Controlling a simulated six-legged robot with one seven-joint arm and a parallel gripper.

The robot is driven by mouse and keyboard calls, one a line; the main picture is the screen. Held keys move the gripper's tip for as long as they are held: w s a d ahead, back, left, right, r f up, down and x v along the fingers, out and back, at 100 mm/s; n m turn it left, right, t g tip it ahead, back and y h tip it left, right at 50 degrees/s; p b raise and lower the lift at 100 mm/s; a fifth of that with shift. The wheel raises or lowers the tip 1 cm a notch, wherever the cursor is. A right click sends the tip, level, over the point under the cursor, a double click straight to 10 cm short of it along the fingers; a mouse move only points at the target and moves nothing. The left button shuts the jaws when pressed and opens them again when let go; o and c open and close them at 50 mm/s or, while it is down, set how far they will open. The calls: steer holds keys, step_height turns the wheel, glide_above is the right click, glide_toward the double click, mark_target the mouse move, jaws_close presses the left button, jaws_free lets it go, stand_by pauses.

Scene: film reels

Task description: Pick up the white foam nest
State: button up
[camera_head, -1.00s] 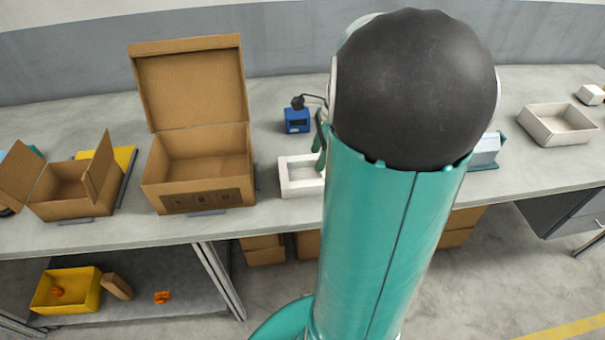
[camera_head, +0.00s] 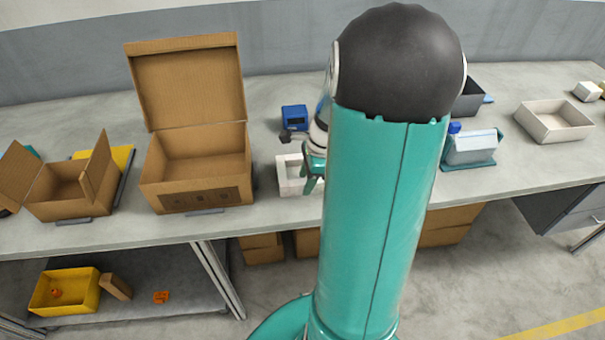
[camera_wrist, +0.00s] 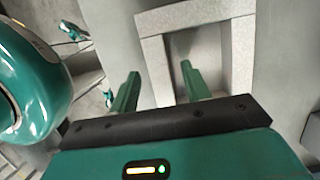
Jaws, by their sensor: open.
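The white foam nest (camera_head: 291,180) is a shallow rectangular tray with thick walls. It sits near the front edge of the bench, to the right of the large cardboard box, partly hidden by my arm. In the wrist view the foam nest (camera_wrist: 158,66) lies beyond the fingers. My gripper (camera_head: 312,180) is over the nest's right part. In the wrist view my gripper (camera_wrist: 160,80) is open, with one wall of the nest between its two green fingers. The right finger overlaps the nest's hollow and the left finger is outside it. I cannot tell whether either touches the foam.
A large open cardboard box (camera_head: 197,170) stands left of the nest, with a smaller open box (camera_head: 65,190) further left. A blue device (camera_head: 294,118) is behind the nest. A grey-white block on a teal base (camera_head: 470,148) and a pale tray (camera_head: 553,121) are to the right.

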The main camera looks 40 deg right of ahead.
steer(key=shift+f, duration=0.25)
stand_by(0.3)
steer(key=shift+c, duration=0.2)
jaws_close()
